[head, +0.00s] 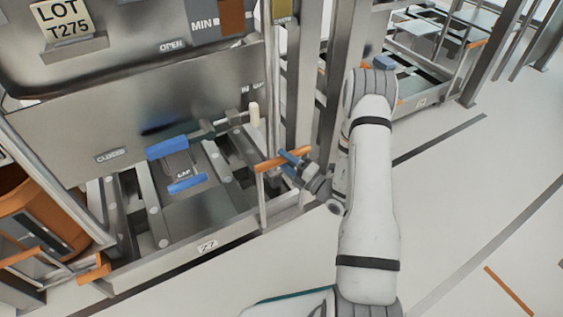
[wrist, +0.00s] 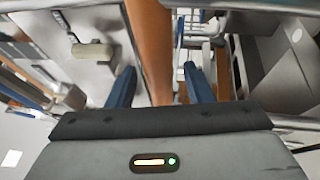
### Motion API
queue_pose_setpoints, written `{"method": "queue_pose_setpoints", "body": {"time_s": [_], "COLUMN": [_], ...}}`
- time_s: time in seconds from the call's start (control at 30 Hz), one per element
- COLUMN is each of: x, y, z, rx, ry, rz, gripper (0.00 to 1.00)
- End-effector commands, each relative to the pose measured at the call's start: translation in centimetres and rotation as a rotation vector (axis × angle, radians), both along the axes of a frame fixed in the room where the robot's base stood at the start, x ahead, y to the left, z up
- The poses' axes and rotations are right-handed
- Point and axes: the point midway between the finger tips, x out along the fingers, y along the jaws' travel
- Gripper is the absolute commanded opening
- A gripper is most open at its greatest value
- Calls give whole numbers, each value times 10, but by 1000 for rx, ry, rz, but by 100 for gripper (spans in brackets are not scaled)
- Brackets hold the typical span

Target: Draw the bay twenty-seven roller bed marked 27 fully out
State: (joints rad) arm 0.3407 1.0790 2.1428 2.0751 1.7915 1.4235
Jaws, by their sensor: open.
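The roller bed (head: 150,263) marked 27 sits low in its bay at left in the head view, with its number plate (head: 208,246) on the front rail. An orange handle bar (head: 266,165) stands on posts at its right end. My gripper (head: 289,162) is at the right part of this bar, its blue fingers open. In the wrist view, the orange bar (wrist: 150,45) runs between the two open fingers of my gripper (wrist: 160,80), with gaps visible beside it. I cannot tell whether a finger touches it.
An orange bin (head: 30,212) is at left. Steel uprights (head: 303,70) stand behind my gripper. Another bay (head: 420,102) is at upper right.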

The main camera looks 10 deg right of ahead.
Motion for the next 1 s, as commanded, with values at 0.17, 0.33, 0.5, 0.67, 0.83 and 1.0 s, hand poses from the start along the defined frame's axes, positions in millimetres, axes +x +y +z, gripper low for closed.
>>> {"method": "queue_pose_setpoints", "body": {"time_s": [0.17,0.33,0.5,0.67,0.83,1.0], "x": [7,8,8,8,7,7], "y": [7,8,8,8,8,8], "z": [2,2,2,2,2,2], "rx": [0,0,0,0,0,0], "ry": [0,0,0,0,0,0], "rz": [1,1,1,2,2,2], "gripper": [47,47,38,25,11,0]}}
